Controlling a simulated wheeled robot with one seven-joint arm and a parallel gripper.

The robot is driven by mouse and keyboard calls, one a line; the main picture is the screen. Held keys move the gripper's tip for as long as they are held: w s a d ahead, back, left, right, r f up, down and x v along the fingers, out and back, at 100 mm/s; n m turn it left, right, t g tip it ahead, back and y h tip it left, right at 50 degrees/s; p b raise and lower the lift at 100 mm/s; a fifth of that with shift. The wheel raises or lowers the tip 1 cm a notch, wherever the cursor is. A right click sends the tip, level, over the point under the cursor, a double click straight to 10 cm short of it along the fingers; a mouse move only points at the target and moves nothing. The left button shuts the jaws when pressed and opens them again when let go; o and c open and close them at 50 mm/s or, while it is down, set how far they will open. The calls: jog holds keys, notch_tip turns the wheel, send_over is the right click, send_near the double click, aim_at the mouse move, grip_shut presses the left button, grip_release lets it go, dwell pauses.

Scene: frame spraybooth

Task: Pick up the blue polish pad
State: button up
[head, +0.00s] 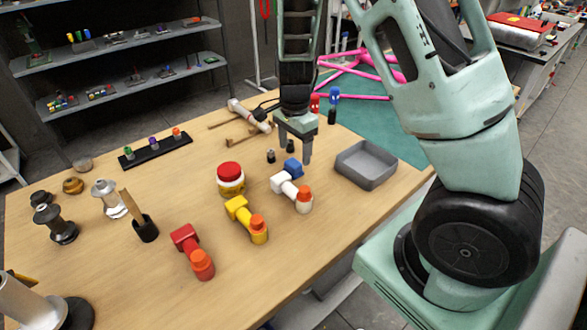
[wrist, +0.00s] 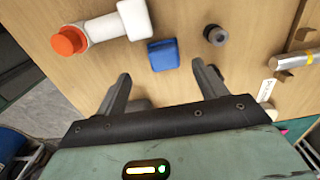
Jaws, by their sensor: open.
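The blue polish pad (head: 293,168) is a small blue block lying on the wooden table, and it also shows in the wrist view (wrist: 163,55). It sits just beyond my fingertips, centred between them in the wrist view, and nothing is in the jaws. My gripper (head: 295,150) is open and points down over the table near the pad; its two fingers also show in the wrist view (wrist: 161,72). From the head view, a finger stands close beside the pad, but I cannot tell the exact height gap.
A white bottle with an orange cap (head: 292,190) lies close to the pad's left in the wrist view. A small dark knob (wrist: 214,35) stands to its right. A grey tray (head: 366,180) is to the right. Yellow (head: 240,210) and red (head: 187,240) bottles are nearer the front.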

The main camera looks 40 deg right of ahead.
aim_at(293, 162)
jog(key=shift+w+f, duration=0.15)
jog(key=shift+f, duration=1.4)
jog(key=shift+w+f, duration=0.15)
jog(key=shift+f, duration=1.4)
jog(key=c, duration=1.1)
